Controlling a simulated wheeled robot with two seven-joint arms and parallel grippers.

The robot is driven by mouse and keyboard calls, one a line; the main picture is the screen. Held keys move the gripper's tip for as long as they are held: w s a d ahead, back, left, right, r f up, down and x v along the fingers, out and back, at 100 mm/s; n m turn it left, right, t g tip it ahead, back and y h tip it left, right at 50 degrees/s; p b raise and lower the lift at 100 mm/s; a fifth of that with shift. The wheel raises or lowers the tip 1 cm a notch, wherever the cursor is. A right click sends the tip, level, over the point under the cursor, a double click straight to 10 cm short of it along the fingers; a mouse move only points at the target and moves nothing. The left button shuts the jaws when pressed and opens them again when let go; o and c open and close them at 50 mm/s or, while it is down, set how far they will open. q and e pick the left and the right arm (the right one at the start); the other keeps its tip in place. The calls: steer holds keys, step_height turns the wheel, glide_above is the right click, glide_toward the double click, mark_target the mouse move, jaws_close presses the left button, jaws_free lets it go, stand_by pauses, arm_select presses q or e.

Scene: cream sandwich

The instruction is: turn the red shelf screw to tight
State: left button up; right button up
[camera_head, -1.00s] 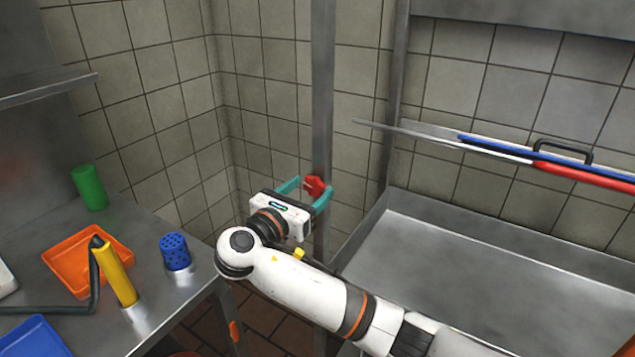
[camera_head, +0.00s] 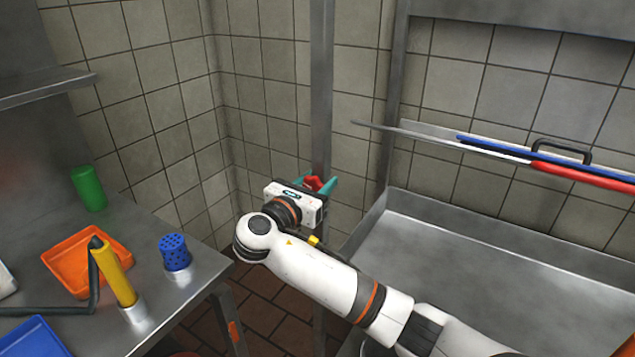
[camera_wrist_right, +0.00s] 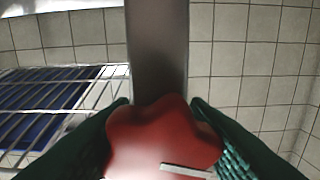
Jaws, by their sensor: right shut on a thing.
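The red shelf screw (camera_head: 314,184) has a lobed knob and sits on the front of the upright steel post (camera_head: 320,90). In the right wrist view the red knob (camera_wrist_right: 163,137) fills the lower middle, with a short pale bar on its face. My right gripper (camera_head: 315,184) has its teal fingers on both sides of the knob and is shut on it. The gripper's body hides the lower part of the knob in the head view. My left gripper is not in view.
A steel sink (camera_head: 480,270) stands right of the post, under a rail with coloured handles (camera_head: 570,165). At left a steel table (camera_head: 200,285) carries an orange tray (camera_head: 62,277), a yellow handle (camera_head: 112,275), a blue perforated cup (camera_head: 174,253) and a green cup (camera_head: 88,188).

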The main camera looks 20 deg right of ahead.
steer(key=shift+r+m+p, duration=0.1)
steer(key=shift+m+p, duration=0.5)
steer(key=shift+m, duration=0.8)
steer(key=o, duration=1)
steer(key=shift+c, duration=0.2)
steer(key=v, duration=1.2)
